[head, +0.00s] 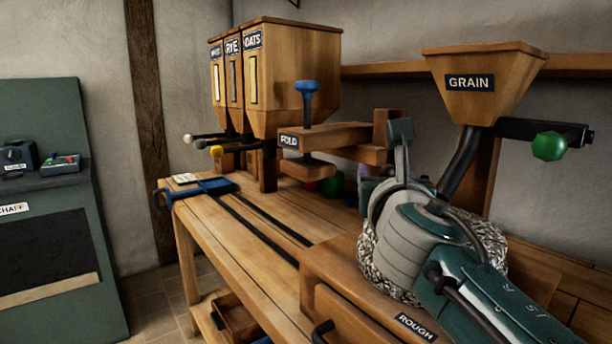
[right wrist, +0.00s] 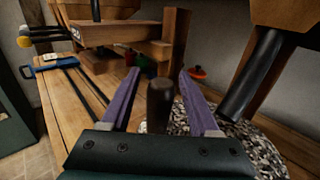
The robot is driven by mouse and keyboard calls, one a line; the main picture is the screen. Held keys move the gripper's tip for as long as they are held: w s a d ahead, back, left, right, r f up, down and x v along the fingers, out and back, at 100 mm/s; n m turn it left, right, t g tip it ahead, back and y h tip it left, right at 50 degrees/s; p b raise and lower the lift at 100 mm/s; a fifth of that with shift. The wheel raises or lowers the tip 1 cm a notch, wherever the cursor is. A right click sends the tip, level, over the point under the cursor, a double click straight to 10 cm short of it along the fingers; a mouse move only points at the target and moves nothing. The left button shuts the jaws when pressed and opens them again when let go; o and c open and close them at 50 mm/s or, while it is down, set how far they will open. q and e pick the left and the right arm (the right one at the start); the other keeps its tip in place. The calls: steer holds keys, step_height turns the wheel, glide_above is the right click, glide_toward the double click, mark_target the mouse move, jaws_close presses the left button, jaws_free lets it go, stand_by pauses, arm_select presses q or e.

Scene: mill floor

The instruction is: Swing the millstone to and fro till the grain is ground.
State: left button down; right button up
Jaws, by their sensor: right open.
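The millstone (head: 490,238) is a round speckled grey stone on the wooden bench, partly covered by my right arm in the head view. It also shows at the lower right of the right wrist view (right wrist: 262,150). My right gripper (right wrist: 158,75) is open above it, its two purple fingers apart. A dark upright peg (right wrist: 160,105) stands between the fingers in that view; I cannot tell whether they touch it. The grain hopper (head: 468,83) hangs above the stone, with a dark spout (head: 460,163) leading down. My left gripper is not in view.
A drawer labelled ROUGH (head: 380,312) is below the stone. A wooden press labelled FOLD (head: 325,137) and the grain bins (head: 290,65) stand farther back. A green knob (head: 549,146) is on an arm beside the hopper. The bench's left front is mostly clear.

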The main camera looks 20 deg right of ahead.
steer(key=shift+w, duration=0.1)
steer(key=shift+c, duration=0.4)
jaws_close()
stand_by(1.0)
